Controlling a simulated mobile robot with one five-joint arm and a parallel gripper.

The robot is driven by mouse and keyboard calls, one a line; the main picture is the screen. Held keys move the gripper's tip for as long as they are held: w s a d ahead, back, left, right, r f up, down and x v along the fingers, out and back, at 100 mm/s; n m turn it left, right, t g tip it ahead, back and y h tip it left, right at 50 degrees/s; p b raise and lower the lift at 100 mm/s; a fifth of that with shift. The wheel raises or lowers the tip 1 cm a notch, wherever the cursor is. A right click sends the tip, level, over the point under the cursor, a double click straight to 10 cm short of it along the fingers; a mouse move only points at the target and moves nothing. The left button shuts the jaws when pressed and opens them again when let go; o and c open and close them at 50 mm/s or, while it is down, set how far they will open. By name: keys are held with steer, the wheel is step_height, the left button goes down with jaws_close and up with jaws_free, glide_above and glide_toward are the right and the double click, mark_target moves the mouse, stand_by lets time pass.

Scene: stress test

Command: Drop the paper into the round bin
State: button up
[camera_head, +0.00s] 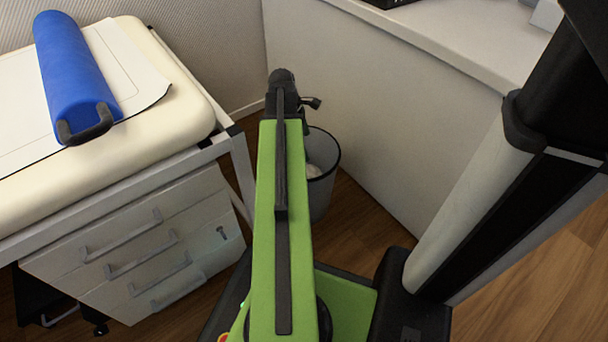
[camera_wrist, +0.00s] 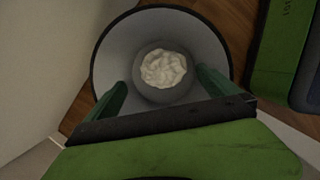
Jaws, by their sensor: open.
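The round bin (camera_head: 325,190) is grey with a dark rim and stands on the floor behind my arm, partly hidden by it. In the wrist view I look down into the bin (camera_wrist: 115,55). In the head view the fingers are hidden by my arm.
A cream padded table (camera_head: 190,120) with a blue roll (camera_head: 72,70) stands at the left, above white drawers (camera_head: 140,250). A white partition (camera_head: 400,125) stands right behind the bin. Wooden floor (camera_head: 540,285) is clear at the lower right.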

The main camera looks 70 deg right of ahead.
steer(key=p+v, duration=1.3)
steer(key=v, duration=0.2)
steer(key=shift+r+p, duration=0.15)
steer(key=shift+p, duration=0.15)
steer(key=shift+w, duration=0.15)
